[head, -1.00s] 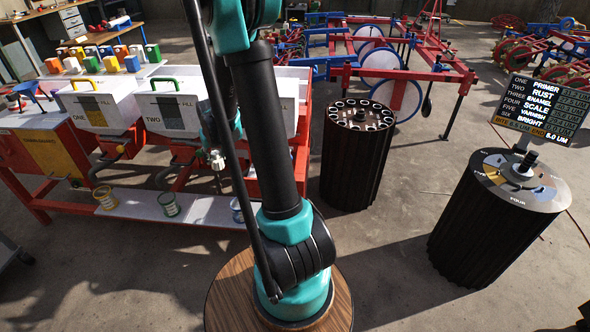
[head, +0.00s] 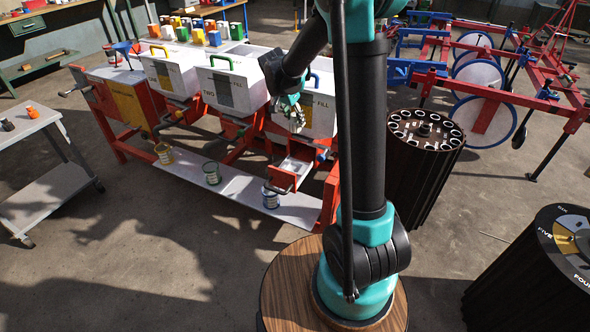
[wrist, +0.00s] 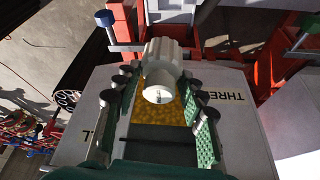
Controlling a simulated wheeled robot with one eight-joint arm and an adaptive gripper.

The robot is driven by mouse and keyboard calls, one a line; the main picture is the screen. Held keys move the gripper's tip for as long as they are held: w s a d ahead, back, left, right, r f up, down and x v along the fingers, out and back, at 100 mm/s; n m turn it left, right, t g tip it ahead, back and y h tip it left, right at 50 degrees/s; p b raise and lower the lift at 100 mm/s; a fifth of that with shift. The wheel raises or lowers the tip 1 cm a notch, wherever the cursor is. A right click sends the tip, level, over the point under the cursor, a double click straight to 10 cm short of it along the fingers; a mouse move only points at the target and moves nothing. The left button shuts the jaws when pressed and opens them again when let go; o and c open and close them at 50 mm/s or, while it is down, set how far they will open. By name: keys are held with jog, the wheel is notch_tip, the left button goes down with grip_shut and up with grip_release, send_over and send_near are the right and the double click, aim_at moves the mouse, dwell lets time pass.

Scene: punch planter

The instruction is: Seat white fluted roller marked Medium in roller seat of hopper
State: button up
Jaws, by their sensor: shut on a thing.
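The white fluted roller (wrist: 162,70) is between the two green fingers of my gripper (wrist: 158,88) in the wrist view, its round end towards the camera. No marking on it is readable. My gripper (head: 291,118) is shut on it, in front of the white hopper marked Three (head: 314,108). The hopper's face (wrist: 232,120) lies behind the fingers in the wrist view, with its window of yellow grains (wrist: 172,108) partly covered. Red frame parts and a metal piece (wrist: 170,8) show beyond the roller. I cannot make out the roller seat clearly.
Hoppers One (head: 168,72) and Two (head: 232,85) stand to the left on the red frame. Cans stand on the low white shelf (head: 232,188) below. A dark fluted drum (head: 418,160) stands right of my arm. Open floor lies in front.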

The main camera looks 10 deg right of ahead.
notch_tip(320, 180, down, 20)
jog(key=shift+a+r, duration=0.1)
jog(key=shift+a, duration=0.05)
dwell(0.5)
jog(key=o, duration=1.3)
jog(key=v, duration=1.1)
jog(key=s+d+r+n+y, duration=0.1)
jog(key=s+d+r+n, duration=0.15)
jog(key=s, duration=0.45)
jog(key=s+d+r+n+y, duration=0.1)
jog(key=s+d+r+n, duration=0.1)
jog(key=s+d+r, duration=0.3)
jog(key=s+n, duration=0.1)
jog(key=s, duration=0.4)
jog(key=s+f+n+y, duration=0.1)
jog(key=s+n, duration=0.1)
jog(key=s, duration=0.3)
jog(key=s+f+n+t, duration=0.1)
jog(key=s+n, duration=0.1)
jog(key=s, duration=0.3)
jog(key=shift+s+f+n+y, duration=0.2)
jog(key=shift+s+n+y, duration=0.05)
jog(key=shift+s+y, duration=0.05)
